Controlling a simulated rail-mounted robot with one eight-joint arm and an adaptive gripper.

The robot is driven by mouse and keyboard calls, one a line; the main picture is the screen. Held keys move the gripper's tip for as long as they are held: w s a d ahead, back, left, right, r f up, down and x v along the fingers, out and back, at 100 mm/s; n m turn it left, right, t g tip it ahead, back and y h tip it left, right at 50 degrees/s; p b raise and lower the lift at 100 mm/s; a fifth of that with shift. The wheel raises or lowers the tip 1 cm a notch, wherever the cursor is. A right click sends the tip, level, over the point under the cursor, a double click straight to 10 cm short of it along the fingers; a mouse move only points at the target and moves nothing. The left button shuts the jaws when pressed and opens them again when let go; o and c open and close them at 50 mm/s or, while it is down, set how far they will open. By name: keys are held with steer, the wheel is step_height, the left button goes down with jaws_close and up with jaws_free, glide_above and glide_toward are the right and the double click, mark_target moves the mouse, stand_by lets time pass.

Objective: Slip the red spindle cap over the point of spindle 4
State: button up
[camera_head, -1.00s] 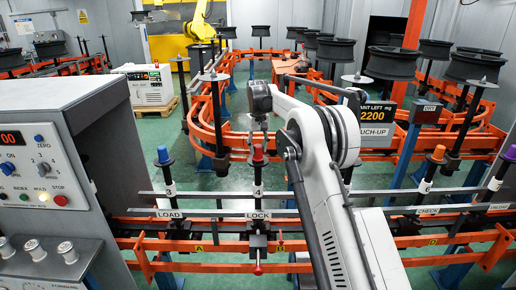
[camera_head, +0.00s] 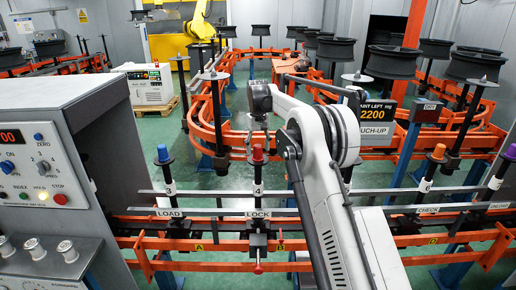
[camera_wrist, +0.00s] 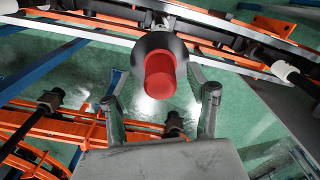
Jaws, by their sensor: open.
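The red spindle cap (camera_head: 258,153) sits upright on the top of the dark spindle (camera_head: 258,172) behind the LOCK label. In the wrist view the red cap (camera_wrist: 160,74) shows on the round dark spindle top, with no visible gap between them. My gripper (camera_head: 258,141) is above this spindle, its fingers spread. In the wrist view my gripper (camera_wrist: 161,110) is open and empty, with one finger on each side below the cap and apart from it.
A blue-capped spindle (camera_head: 163,154) stands to the left at LOAD, an orange-capped one (camera_head: 438,153) to the right. Grey guide rails (camera_head: 210,193) run across the spindles. A control cabinet (camera_head: 40,150) fills the left. Wheels on spindles stand behind.

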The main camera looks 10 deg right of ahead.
steer(key=shift+r, duration=0.1)
step_height(320, 180, up, 12)
stand_by(0.5)
